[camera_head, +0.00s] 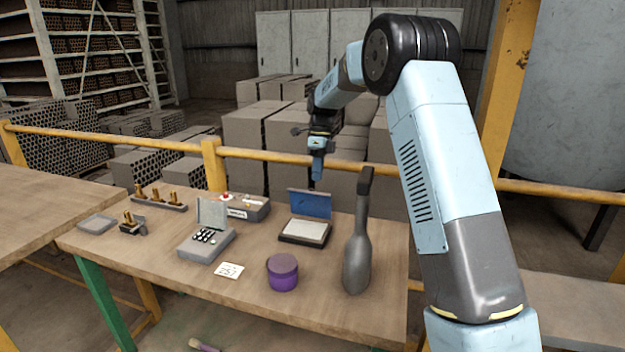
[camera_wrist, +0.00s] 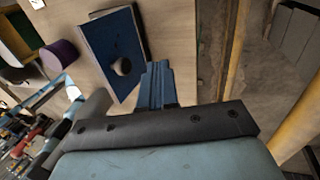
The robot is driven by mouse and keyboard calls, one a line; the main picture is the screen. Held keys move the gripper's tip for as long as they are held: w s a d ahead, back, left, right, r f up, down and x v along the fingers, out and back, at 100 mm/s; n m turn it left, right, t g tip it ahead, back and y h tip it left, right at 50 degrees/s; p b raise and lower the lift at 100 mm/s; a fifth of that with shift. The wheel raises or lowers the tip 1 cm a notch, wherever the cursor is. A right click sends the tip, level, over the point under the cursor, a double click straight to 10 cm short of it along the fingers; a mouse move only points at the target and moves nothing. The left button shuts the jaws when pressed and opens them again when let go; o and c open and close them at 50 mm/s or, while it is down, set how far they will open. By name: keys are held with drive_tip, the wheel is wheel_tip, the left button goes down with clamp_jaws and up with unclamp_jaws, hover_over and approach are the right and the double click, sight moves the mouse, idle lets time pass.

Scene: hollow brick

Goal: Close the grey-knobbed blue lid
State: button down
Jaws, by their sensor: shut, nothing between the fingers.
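The blue lid (camera_head: 311,204) stands open, roughly upright, at the back edge of a low dark box (camera_head: 303,232) with a pale inside. In the wrist view the blue lid (camera_wrist: 105,42) shows its back face with the round grey knob (camera_wrist: 122,66). The knob is hidden in the head view. My gripper (camera_head: 317,172) is above and behind the lid, pointing down. In the wrist view my gripper (camera_wrist: 158,72) is shut and empty, just right of the knob, with no clear contact.
A tall grey paddle-like object (camera_head: 357,250) stands right of the box. A purple jar (camera_head: 283,273) is in front, and a grey keypad box (camera_head: 206,242) with a raised lid is left. A grey box (camera_head: 246,209) sits behind. A yellow rail (camera_head: 265,155) runs behind the table.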

sight(311, 202)
drive_tip(key=shift+s+a+f, duration=0.1)
drive_tip(key=shift+s+a, duration=0.15)
drive_tip(key=shift+s, duration=0.35)
drive_tip(key=shift+s+a+f, duration=0.1)
drive_tip(key=shift+s+a, duration=0.1)
drive_tip(key=shift+s, duration=0.35)
drive_tip(key=shift+s+a+f, duration=0.1)
drive_tip(key=shift+s+a, duration=0.15)
drive_tip(key=shift+s, duration=0.35)
drive_tip(key=shift+s+a+r+t, duration=0.15)
drive_tip(key=shift+s+t, duration=0.15)
drive_tip(key=shift+s, duration=0.05)
